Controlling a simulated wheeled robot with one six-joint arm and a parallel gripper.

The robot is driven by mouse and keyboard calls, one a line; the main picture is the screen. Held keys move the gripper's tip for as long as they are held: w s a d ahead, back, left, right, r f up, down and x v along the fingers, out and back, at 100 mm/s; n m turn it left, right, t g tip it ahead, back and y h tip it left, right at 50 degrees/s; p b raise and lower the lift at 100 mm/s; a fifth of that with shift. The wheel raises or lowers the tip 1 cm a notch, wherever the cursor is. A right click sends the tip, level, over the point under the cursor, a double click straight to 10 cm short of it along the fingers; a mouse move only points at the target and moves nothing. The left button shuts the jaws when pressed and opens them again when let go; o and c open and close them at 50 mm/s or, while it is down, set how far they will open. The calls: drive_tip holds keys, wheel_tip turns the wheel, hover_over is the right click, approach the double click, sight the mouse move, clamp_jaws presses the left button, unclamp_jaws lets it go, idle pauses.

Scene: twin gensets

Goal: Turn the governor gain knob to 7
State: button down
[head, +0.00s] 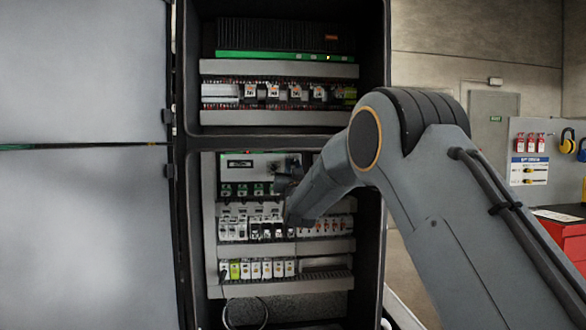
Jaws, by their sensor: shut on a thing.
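The governor unit (262,166) is a pale panel with a small dark display, in the lower bay of the open cabinet in the head view. A row of small dark knobs with green marks (242,190) sits below the display. My gripper (283,183) is small and dark at the right end of this row, against the panel. It is shut on what appears to be the governor gain knob, which the gripper and wrist hide. The knob's pointer and scale cannot be read.
Breakers (265,228) and terminal blocks (262,269) fill the rails below. A large grey cabinet door (85,230) stands open at the left. A loose cable (245,312) hangs at the bottom. A red cabinet (568,240) stands at the right.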

drive_tip(key=c, duration=1.6)
unclamp_jaws()
drive_tip(key=shift+c, duration=0.2)
drive_tip(key=b+v, duration=0.1)
drive_tip(key=v, duration=0.7)
drive_tip(key=shift+b, duration=0.35)
